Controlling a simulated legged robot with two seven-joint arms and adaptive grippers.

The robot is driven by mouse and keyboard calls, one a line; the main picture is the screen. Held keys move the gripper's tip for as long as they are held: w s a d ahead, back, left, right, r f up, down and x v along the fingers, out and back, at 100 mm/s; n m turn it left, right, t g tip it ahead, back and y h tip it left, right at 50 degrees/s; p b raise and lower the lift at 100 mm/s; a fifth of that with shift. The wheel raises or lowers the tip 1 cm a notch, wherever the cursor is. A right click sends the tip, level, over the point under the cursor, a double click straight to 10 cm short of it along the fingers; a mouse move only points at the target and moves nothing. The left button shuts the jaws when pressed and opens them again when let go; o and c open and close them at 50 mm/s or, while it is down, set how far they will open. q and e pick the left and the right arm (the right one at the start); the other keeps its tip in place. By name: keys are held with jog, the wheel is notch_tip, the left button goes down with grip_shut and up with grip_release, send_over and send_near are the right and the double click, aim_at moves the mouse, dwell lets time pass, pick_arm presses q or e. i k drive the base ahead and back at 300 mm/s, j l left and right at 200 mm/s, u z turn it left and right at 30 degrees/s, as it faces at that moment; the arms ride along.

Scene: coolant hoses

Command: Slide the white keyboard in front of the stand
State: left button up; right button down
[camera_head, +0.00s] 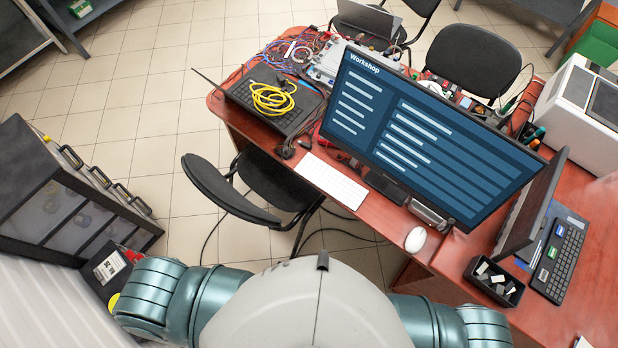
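The white keyboard (331,182) lies flat on the red-brown desk near its front edge, left of the dark base of the monitor stand (385,188). The large monitor (425,135) above that base shows a "Workshop" screen and hides most of the stand. Neither of my grippers is in view; only teal upper parts of my arms show at the lower left and lower right, away from the desk objects.
A white mouse (416,239) lies right of the keyboard near the desk edge. A black laptop with a yellow cable (272,98) is at the left. A chair (240,190) stands before the desk.

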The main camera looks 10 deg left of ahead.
aim_at(342, 188)
jog(key=k+u, duration=0.25)
jog(key=u, duration=0.15)
jog(key=k+u, duration=0.25)
jog(key=u, duration=0.2)
jog(key=k+j+u, duration=0.15)
jog(key=u, duration=0.25)
jog(key=k+j, duration=0.05)
jog(key=k, duration=0.05)
